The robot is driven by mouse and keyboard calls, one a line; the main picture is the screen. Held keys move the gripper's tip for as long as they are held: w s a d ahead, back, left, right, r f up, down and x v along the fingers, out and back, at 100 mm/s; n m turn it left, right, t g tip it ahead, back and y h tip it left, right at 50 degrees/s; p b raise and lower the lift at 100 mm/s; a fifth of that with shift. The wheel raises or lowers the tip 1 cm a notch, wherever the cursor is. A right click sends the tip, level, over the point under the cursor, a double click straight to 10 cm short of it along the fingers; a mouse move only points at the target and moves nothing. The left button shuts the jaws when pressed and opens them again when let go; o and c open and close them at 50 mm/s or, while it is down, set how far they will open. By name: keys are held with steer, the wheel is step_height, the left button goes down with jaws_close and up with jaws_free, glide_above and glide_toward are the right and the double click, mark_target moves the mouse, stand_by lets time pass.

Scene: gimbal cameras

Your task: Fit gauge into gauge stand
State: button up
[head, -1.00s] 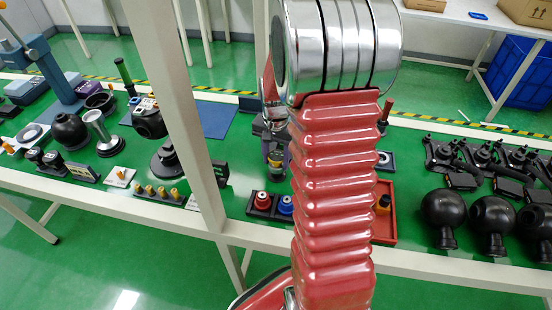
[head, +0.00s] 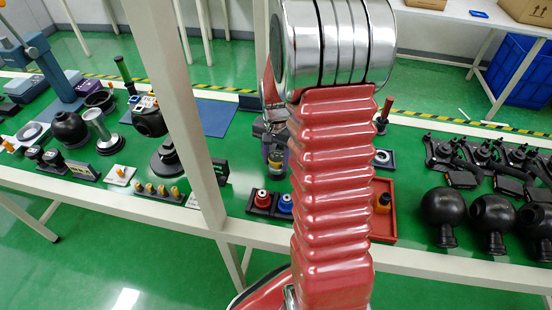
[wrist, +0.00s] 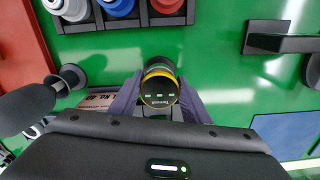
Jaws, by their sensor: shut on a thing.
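My gripper (wrist: 160,98) is shut on a dark, round gauge (wrist: 159,85) with a yellow ring and small green lit marks. The gauge is between the purple-grey fingers, above the green tabletop. In the head view, it shows left of my red arm (head: 275,158), partly hidden. A dark rack (wrist: 125,22) with red, blue and greyish round pieces is at the top of the wrist view. In the head view, the rack (head: 262,214) is nearer the table's front edge than the gauge. I cannot tell for sure which fixture is the gauge stand.
A red tray (wrist: 22,50) lies left of the gripper in the wrist view. A black-knobbed upright (wrist: 25,108) stands close by on the left. A dark bracket (wrist: 282,43) is at the right. Green surface between gauge and bracket is clear. A white post (head: 180,110) crosses the head view.

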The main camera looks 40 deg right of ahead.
mark_target(276, 158)
steer(key=shift+f, duration=0.45)
steer(key=o, duration=1.2)
steer(key=shift+c, duration=0.2)
step_height(276, 158, up, 14)
steer(key=shift+f, duration=0.2)
stand_by(0.7)
